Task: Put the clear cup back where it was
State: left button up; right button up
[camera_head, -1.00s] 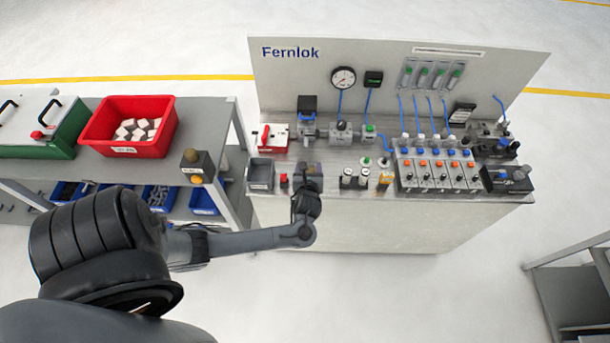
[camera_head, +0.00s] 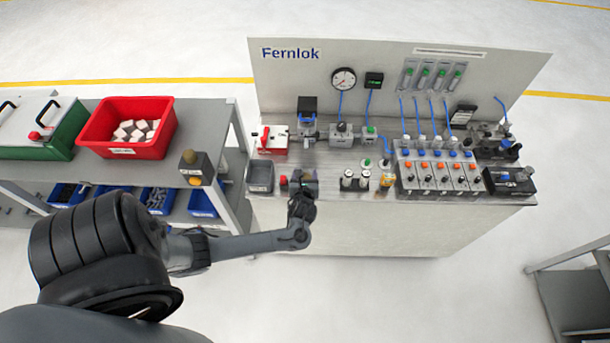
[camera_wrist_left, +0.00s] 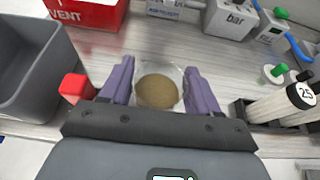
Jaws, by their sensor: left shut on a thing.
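The clear cup (camera_wrist_left: 176,73) is between the two purple fingers of my left gripper (camera_wrist_left: 160,70) in the left wrist view, which are shut on it. A round brown disc shows in or through the cup; I cannot tell which. In the head view my left gripper (camera_head: 304,179) is over the front part of the bench top, right of the red knob. The cup cannot be made out there. Whether the cup's base touches the bench is not clear. My right gripper is not in view.
A grey open bin (camera_wrist_left: 22,70) and a red knob (camera_wrist_left: 77,88) stand close on the left. Black-and-white cylinders (camera_wrist_left: 285,102) in a dark holder and a green-topped fitting (camera_wrist_left: 274,72) are on the right. A red VENT block (camera_wrist_left: 88,12) and a bar unit (camera_wrist_left: 232,18) are behind.

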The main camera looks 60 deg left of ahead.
pick_arm(q)
jog(key=shift+f, duration=0.15)
jog(key=o, duration=1)
jog(key=shift+o, duration=0.2)
